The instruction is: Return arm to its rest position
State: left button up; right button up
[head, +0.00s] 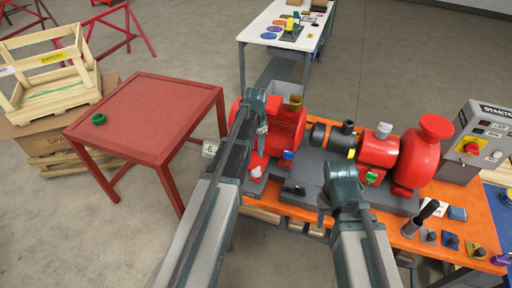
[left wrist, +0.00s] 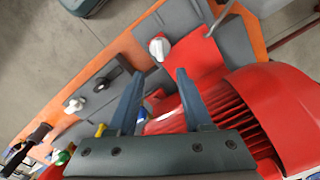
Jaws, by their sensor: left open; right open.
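My left arm reaches up over the pump skid in the head view. Its gripper (head: 262,132) is in front of the red finned motor (head: 288,128). In the left wrist view its two fingers (left wrist: 160,78) stand apart with nothing between them. A white knob (left wrist: 160,47) on the grey base lies beyond the fingertips, and the red motor (left wrist: 245,105) is at the right. My right gripper (head: 338,190) is above the front edge of the skid, low and right of the left one. Its fingers are mostly hidden; I see nothing held in it.
The orange table (head: 400,233) carries the skid, a red pump (head: 422,155) and a grey control box (head: 480,145). A white table (head: 285,25) is behind. Floor between them is open.

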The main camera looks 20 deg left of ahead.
pick_arm(q)
jog(key=shift+r+p, duration=0.4)
jog(key=shift+r, duration=0.45)
pick_arm(e)
jog(key=shift+r, duration=0.85)
pick_arm(q)
jog(key=shift+f, duration=0.1)
pick_arm(e)
jog(key=shift+f, duration=0.1)
pick_arm(q)
jog(key=s+d+f+b, duration=0.3)
jog(key=s+d, duration=0.3)
jog(key=s, duration=0.1)
jog(key=s+d+f+n+b, duration=0.1)
jog(key=s+d+f+b, duration=0.3)
jog(key=s+d, duration=0.2)
jog(key=s+d+f+n+y+b, duration=0.1)
jog(key=s+d+f+b, duration=0.2)
jog(key=s+d, duration=0.3)
jog(key=shift+s+d+f+b, duration=0.3)
jog(key=shift+s+b, duration=0.2)
jog(key=shift+s, duration=0.6)
pick_arm(e)
notch_tip(320, 180, down, 11)
